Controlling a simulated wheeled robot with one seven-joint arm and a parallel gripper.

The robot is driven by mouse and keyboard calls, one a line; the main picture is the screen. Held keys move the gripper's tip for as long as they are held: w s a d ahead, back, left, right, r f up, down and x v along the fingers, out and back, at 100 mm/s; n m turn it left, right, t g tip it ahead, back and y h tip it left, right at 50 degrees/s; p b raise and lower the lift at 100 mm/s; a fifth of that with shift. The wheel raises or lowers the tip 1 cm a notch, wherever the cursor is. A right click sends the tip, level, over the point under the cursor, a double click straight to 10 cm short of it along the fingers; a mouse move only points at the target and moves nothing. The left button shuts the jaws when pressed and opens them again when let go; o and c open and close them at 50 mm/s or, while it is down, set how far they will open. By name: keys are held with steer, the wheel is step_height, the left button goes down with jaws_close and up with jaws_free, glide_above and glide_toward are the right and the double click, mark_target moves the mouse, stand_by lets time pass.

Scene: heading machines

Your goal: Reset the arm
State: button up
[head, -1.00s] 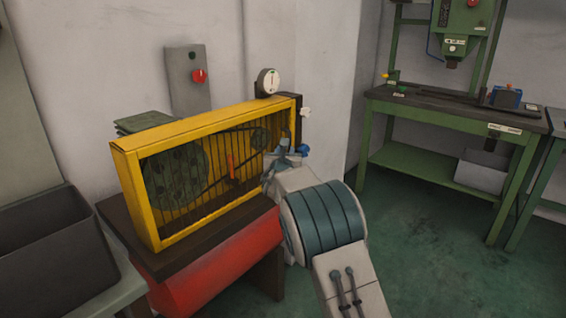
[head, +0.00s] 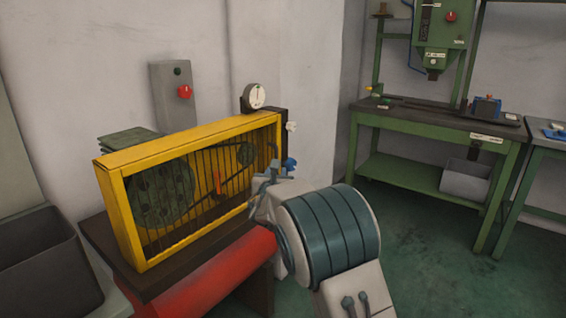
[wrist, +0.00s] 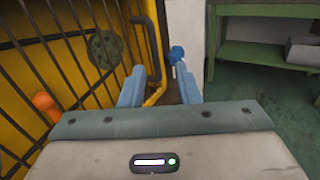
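My gripper (head: 268,172) is in front of the right end of the yellow machine guard (head: 150,155) in the head view. In the wrist view its two blue-grey fingers (wrist: 160,88) are apart, with nothing held between them. The guard's yellow frame and dark bars fill the left of the wrist view. A blue knob (wrist: 177,54) shows beyond the fingertips, and in the head view (head: 291,163) it is just right of the gripper. Whether the fingers touch the guard cannot be told.
An orange handle (wrist: 46,104) is at the left of the wrist view. A round gauge (head: 254,96) sits on the guard and a red-button box (head: 172,95) stands behind. A dark bin (head: 40,255) is left. A green bench (head: 430,122) stands right, with open floor before it.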

steer(key=s+d+r+m+g+h+p, duration=0.2)
steer(key=s+d+r+m+h, duration=0.15)
steer(key=d+m, duration=0.35)
steer(key=s+d+r+m+g+h+p, duration=0.1)
steer(key=s+d+r+m+h+p, duration=0.25)
steer(key=d, duration=0.65)
steer(key=s+d+r+m+g+p, duration=0.3)
steer(key=s+d+m+g, duration=0.3)
steer(key=s+d+m, duration=0.5)
steer(key=s+d+m+g+y+p, duration=0.2)
steer(key=s+m+g+p, duration=0.4)
steer(key=s, duration=0.9)
steer(key=s+a+m+y+p, duration=0.1)
steer(key=s+a+m+y, duration=0.1)
steer(key=s, duration=0.4)
steer(key=s+a+m+y+p, duration=0.2)
steer(key=s+a+m+y, duration=0.1)
steer(key=s+m, duration=0.3)
steer(key=shift+s+a+r, duration=0.2)
steer(key=shift+s+a, duration=0.35)
steer(key=shift+a, duration=0.15)
